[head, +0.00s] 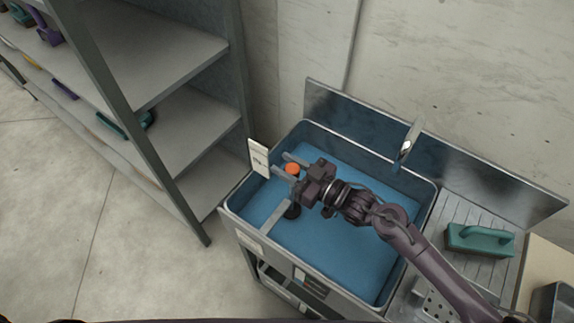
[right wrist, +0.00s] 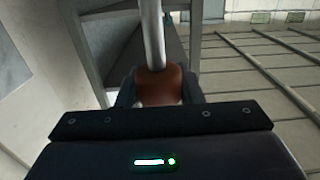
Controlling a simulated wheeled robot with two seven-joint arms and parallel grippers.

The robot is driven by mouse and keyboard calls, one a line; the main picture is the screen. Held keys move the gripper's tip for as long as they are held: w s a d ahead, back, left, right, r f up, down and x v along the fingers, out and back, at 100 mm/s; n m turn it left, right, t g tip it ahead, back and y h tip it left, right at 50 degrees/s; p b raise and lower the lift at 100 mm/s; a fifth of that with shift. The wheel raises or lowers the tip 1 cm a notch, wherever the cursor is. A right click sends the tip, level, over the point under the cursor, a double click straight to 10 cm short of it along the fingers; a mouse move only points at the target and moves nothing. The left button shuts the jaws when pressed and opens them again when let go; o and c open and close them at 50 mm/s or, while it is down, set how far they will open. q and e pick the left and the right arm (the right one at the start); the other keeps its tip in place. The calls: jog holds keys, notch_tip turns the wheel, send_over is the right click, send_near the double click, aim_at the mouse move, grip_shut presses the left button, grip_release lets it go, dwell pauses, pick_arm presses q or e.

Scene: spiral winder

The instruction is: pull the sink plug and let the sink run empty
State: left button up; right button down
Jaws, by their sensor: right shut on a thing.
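The sink (head: 428,213) is a steel-rimmed basin, blue inside; I cannot tell water from basin floor by the colour. My right gripper (head: 291,171) reaches over its left part, shut on an orange-red knob (head: 292,168). In the right wrist view the knob (right wrist: 160,84) sits between my fingers, with a grey rod (right wrist: 153,35) running from it. I take the knob to be the plug's handle; the plug itself is not clear. My left gripper is not in view.
A white card (head: 258,158) stands at the sink's left rim. The tap (head: 406,148) is at the back. A green-handled tool (head: 480,240) lies on the ribbed drainboard (head: 462,211) to the right. A metal shelf (head: 180,63) stands on the left, with open floor in front.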

jog(key=shift+w+r, duration=0.1)
jog(key=shift+r, duration=0.25)
jog(key=c, duration=1.3)
grip_release()
jog(key=o, duration=0.3)
jog(key=shift+f, duration=0.1)
jog(key=shift+d+f, duration=0.1)
jog(key=b+v, duration=0.2)
jog(key=v, duration=0.4)
jog(key=shift+s+d+f, duration=0.1)
jog(key=shift+s+d, duration=0.05)
jog(key=shift+s, duration=0.05)
jog(key=shift+s+d, duration=0.35)
jog(key=shift+d, duration=0.15)
